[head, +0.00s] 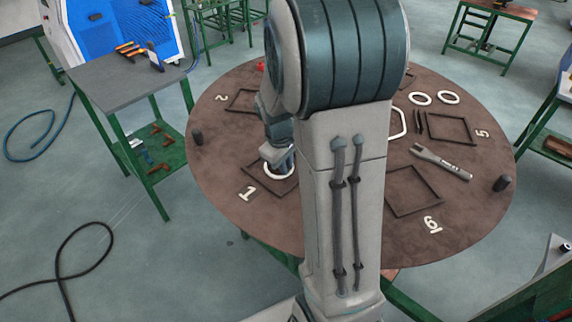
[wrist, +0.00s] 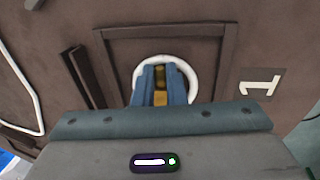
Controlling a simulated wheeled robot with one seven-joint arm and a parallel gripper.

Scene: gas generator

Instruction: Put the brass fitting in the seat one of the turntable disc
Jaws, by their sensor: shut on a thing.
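My gripper (wrist: 161,80) points down with its blue fingers shut on the brass fitting (wrist: 160,98), whose yellow shows between them in the wrist view. The fingers are over the white ring (wrist: 190,72), which lies inside the dark square frame of seat one (wrist: 165,32). The white number 1 (wrist: 262,82) is to the right of the frame. In the head view my gripper (head: 284,160) is at the ring (head: 268,174) by the number 1 (head: 247,193) on the brown turntable disc (head: 225,130). I cannot tell whether the fitting touches the disc.
My arm hides the middle of the disc in the head view. Frames marked 2, 5 and 6 stand around it. Dark posts stand near the rim. A side table (head: 125,80) is at the left.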

